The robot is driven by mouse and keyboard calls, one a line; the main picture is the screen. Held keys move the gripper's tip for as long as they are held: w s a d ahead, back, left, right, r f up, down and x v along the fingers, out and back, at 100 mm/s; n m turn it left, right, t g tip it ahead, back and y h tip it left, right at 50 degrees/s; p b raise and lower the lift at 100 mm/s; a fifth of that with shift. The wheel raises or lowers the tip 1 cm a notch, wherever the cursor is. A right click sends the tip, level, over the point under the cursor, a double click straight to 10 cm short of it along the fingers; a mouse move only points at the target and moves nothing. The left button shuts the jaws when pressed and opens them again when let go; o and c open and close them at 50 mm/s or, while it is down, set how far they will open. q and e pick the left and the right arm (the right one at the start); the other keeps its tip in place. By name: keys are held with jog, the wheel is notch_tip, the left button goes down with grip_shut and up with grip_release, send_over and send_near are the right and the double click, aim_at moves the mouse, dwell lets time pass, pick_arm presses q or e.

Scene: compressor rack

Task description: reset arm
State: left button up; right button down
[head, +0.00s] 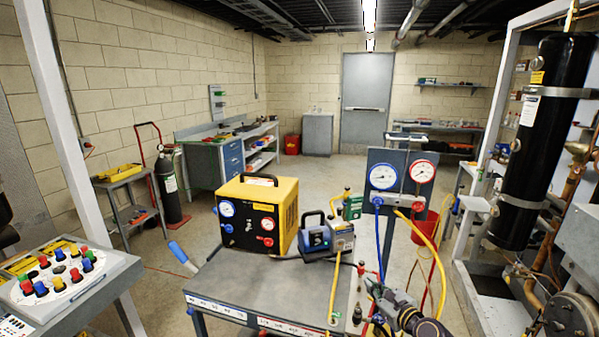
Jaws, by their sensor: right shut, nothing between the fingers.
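My right gripper (372,287) is at the lower middle right, at the right edge of the grey cart top (215,283). Its fingers are shut, with nothing seen between them. It is close to the hoses that hang below the gauge panel (402,158), and I cannot tell whether it touches them. My left gripper is not in view.
A yellow machine (284,190) and a small blue-grey pump (316,238) stand on the cart. A panel with coloured caps (60,275) is at the left. A black cylinder (543,140) stands at the right. Open floor (330,175) lies behind the cart.

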jog(key=s+f+n+g+h, duration=0.2)
jog(key=s+f+n+g, duration=0.2)
jog(key=s+n, duration=0.65)
jog(key=s+f+n+g+h, duration=0.1)
jog(key=s+f+n+g, duration=0.2)
jog(key=s+n, duration=0.75)
jog(key=s+f+n+g+h, duration=0.2)
jog(key=s+f+n+g, duration=0.2)
jog(key=s+n, duration=0.65)
notch_tip(320, 180, down, 32)
jog(key=s+d+r, duration=0.1)
jog(key=s, duration=0.1)
jog(key=s+d+f+g, duration=0.1)
jog(key=s+d+f, duration=0.2)
jog(key=s+f, duration=0.7)
jog(key=s+d+f+g, duration=0.1)
jog(key=s+d+f, duration=0.2)
jog(key=s+f, duration=0.8)
jog(key=shift+s+d+f+h, duration=0.15)
jog(key=shift+s+h, duration=0.15)
jog(key=shift+s, duration=0.05)
